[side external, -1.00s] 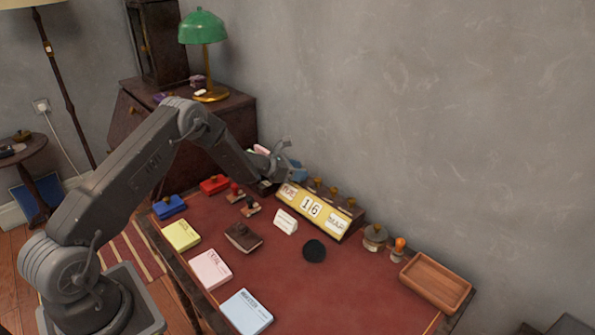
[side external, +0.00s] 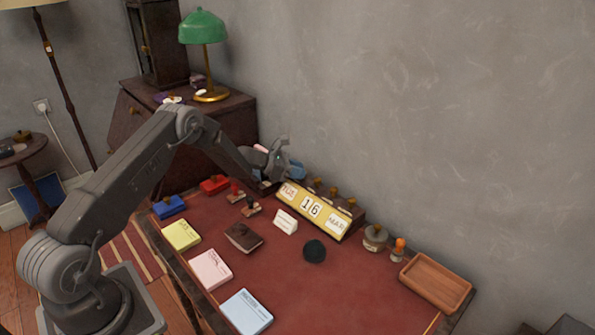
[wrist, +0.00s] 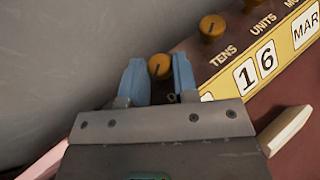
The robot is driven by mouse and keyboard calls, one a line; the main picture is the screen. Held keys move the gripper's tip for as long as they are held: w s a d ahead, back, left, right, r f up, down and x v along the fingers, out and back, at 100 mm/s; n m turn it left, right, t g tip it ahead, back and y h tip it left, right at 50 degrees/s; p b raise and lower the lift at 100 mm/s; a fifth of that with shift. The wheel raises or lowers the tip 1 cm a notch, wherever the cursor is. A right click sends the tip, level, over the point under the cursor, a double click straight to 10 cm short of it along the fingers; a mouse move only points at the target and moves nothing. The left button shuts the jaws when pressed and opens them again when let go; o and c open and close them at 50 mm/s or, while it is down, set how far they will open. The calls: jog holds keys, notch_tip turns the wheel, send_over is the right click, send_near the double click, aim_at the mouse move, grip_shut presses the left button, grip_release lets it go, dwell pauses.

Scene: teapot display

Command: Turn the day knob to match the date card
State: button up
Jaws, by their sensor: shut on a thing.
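The yellow-fronted calendar block (side external: 309,211) stands at the back of the red desk top, with a row of knobs on top. Its windows show a day that looks like TUE, then 1, 6 and MAR. My gripper (side external: 281,163) is at the left end of the block. In the wrist view, its blue fingers are shut on the sides of the orange-brown day knob (wrist: 159,66), which has a dark pointer line. The knob's label is mostly hidden by my gripper. The white date card (side external: 285,221) stands in front of the block; its writing is too small to read.
The tens knob (wrist: 212,27) sits close beside my gripper. A wooden tray (side external: 437,281) and stamps stand to the right. Ink pads, note pads and a dark round thing (side external: 314,251) lie on the desk. The wall rises close behind the block.

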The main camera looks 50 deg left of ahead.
jog(key=shift+w+a+m+g+h, duration=0.15)
jog(key=shift+m+g+h, duration=0.65)
jog(key=shift+m+h, duration=0.2)
jog(key=shift+w+a+m+g+h, duration=0.1)
jog(key=shift+m+g+h, duration=0.75)
jog(key=shift+m, duration=0.25)
jog(key=shift+w+m+g+h, duration=0.1)
jog(key=shift+m+g+h, duration=0.45)
jog(key=shift+m+g, duration=0.25)
jog(key=o, duration=0.9)
jog(key=shift+a, duration=0.1)
jog(key=v, duration=1.2)
jog(key=shift+r, duration=0.1)
